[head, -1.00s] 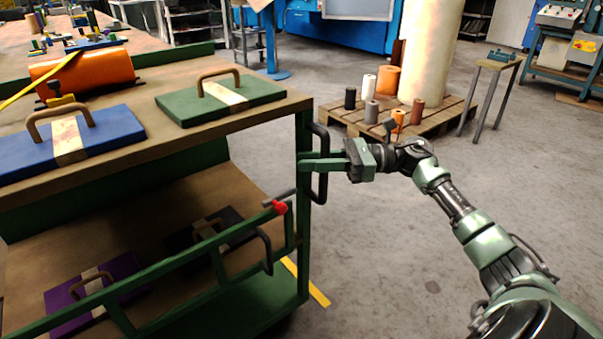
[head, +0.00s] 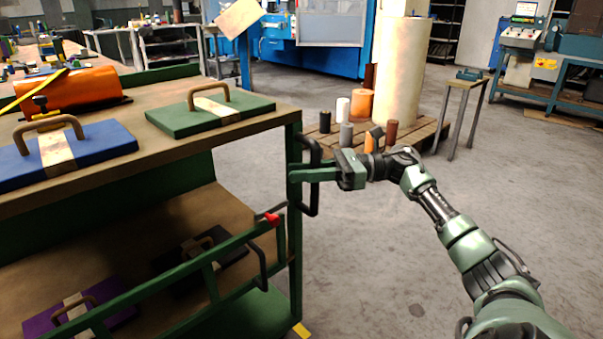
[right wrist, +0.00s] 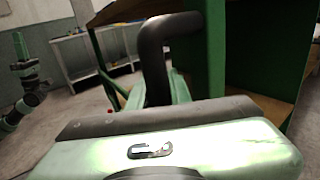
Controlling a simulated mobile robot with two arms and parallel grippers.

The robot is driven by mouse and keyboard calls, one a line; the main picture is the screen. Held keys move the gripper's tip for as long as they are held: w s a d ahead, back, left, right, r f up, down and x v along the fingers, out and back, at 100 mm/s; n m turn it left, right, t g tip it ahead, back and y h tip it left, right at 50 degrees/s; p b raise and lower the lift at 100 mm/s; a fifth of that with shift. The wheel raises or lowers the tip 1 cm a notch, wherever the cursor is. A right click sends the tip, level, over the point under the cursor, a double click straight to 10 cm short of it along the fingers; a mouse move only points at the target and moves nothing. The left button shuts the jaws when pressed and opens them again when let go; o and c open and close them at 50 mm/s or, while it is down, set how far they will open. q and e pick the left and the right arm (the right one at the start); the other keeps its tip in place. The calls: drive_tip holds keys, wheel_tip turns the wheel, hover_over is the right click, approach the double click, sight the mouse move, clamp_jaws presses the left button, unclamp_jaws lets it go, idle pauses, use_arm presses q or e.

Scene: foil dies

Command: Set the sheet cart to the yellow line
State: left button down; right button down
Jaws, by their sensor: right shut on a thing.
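The sheet cart (head: 294,235) is a green frame with brown shelves, filling the left of the head view. A dark upright handle (head: 315,190) is on its right post. My right gripper (head: 312,172) is shut on that handle, which also shows in the right wrist view (right wrist: 155,65). A red-tipped lever (head: 271,220) is on the cart's lower rail. My left gripper is not in the head view.
Dies with handles lie on the cart: green (head: 210,117) and blue (head: 65,150) above, purple (head: 80,308) and black (head: 200,262) below. A pallet (head: 420,135) with rolls and a small stand (head: 461,85) are behind. The grey floor at right is clear.

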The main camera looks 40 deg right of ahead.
drive_tip(key=c, duration=1.3)
unclamp_jaws()
drive_tip(key=p+v, duration=0.1)
drive_tip(key=v, duration=0.6)
drive_tip(key=shift+s+d, duration=0.25)
drive_tip(key=shift+d, duration=0.1)
